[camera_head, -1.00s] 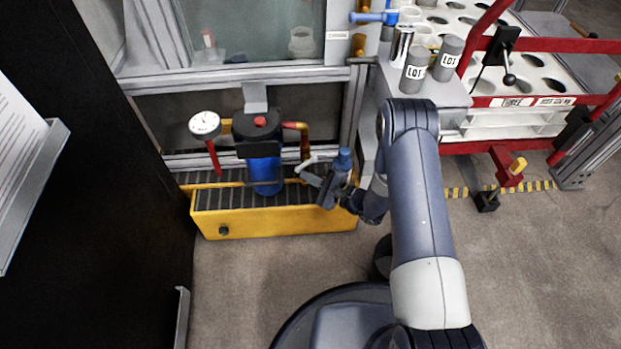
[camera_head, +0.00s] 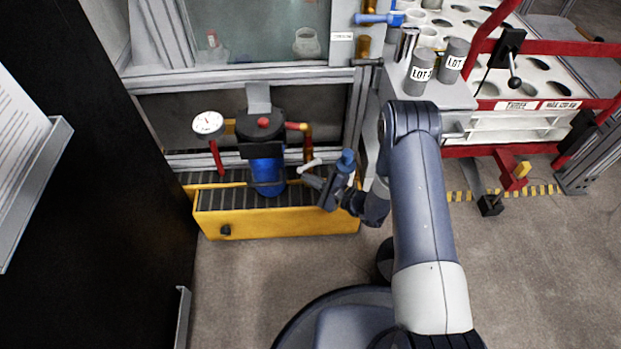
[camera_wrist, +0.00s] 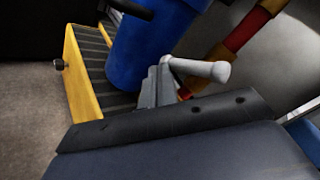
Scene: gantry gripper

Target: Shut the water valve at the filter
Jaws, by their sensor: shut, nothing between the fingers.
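The filter (camera_head: 267,165) has a blue housing and black head, and stands over the yellow tray (camera_head: 275,224). A pale lever handle (camera_head: 311,164) sits by the pipe on its right; in the wrist view this handle (camera_wrist: 205,70) lies just right of the fingertips. A red lever (camera_head: 216,158) hangs below the gauge on the left. My gripper (camera_head: 312,181) is low at the filter's right side, shut and empty; the closed fingers also show in the wrist view (camera_wrist: 158,78). They are close beside the pale handle; I cannot tell whether they touch it.
A white gauge (camera_head: 208,123) sticks out left of the filter. A red and brass pipe (camera_head: 308,142) runs down on the right. A dark cabinet (camera_head: 100,190) fills the left. Floor before the tray is free.

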